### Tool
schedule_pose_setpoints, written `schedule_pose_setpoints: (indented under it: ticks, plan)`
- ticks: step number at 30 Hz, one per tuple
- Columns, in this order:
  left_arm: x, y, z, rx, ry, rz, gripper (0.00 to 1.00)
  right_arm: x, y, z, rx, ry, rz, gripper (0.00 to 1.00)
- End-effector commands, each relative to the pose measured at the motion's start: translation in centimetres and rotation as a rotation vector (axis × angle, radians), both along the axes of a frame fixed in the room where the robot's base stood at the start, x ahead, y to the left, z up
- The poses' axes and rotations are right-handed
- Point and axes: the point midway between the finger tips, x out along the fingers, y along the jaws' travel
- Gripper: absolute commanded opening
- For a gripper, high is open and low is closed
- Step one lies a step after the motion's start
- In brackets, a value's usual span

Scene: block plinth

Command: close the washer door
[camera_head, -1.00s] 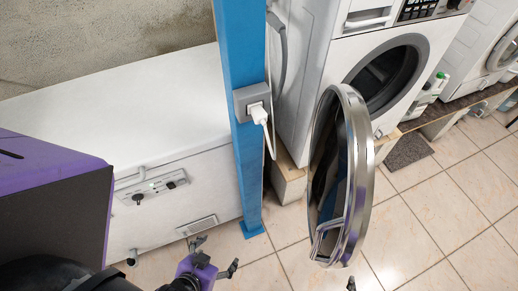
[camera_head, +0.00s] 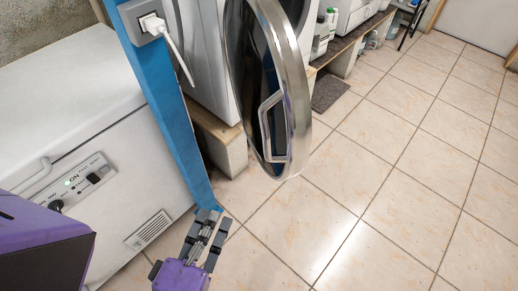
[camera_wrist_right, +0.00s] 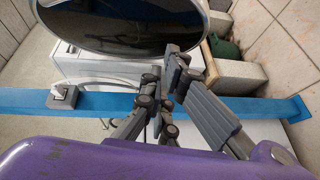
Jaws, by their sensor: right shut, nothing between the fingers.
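The washer door (camera_head: 294,88) is a round door with a chrome rim and dark glass. It stands wide open, swung out from the white washer (camera_head: 205,55), with its handle (camera_head: 270,125) on the lower part. In the right wrist view the door (camera_wrist_right: 140,22) shows at the top. My right gripper (camera_head: 208,218) is shut and empty, below and left of the door, apart from it, in front of the blue post's foot. The right wrist view shows its grey fingers (camera_wrist_right: 172,75) together. My left gripper is not in view.
A blue post (camera_head: 165,105) with a socket and white plug (camera_head: 152,25) stands left of the door. A white chest freezer (camera_head: 100,150) is at the left. Concrete blocks (camera_head: 225,145) support the washer. Tiled floor (camera_head: 390,190) is clear at the right.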

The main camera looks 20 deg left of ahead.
Motion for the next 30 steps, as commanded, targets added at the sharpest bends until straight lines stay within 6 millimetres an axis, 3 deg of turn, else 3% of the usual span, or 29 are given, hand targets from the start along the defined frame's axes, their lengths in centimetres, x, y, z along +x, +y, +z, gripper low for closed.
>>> schedule_pose_setpoints:
  ticks: [4,8,13,24,30]
  plan:
    - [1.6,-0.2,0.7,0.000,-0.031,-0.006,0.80,-0.3,-1.9,2.7,-0.069,-0.110,-0.082,0.00]
    - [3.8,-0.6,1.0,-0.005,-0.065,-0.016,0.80,0.3,-2.7,3.0,-0.085,-0.124,-0.114,0.00]
    - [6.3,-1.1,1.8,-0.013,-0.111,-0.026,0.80,2.8,-2.8,3.1,-0.085,-0.124,-0.114,0.00]
    - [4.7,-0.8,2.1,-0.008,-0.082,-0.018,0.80,10.3,-3.4,3.0,-0.088,-0.122,-0.111,0.00]
    - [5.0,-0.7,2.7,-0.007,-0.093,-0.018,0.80,12.0,-5.4,2.9,-0.087,-0.118,-0.110,0.00]
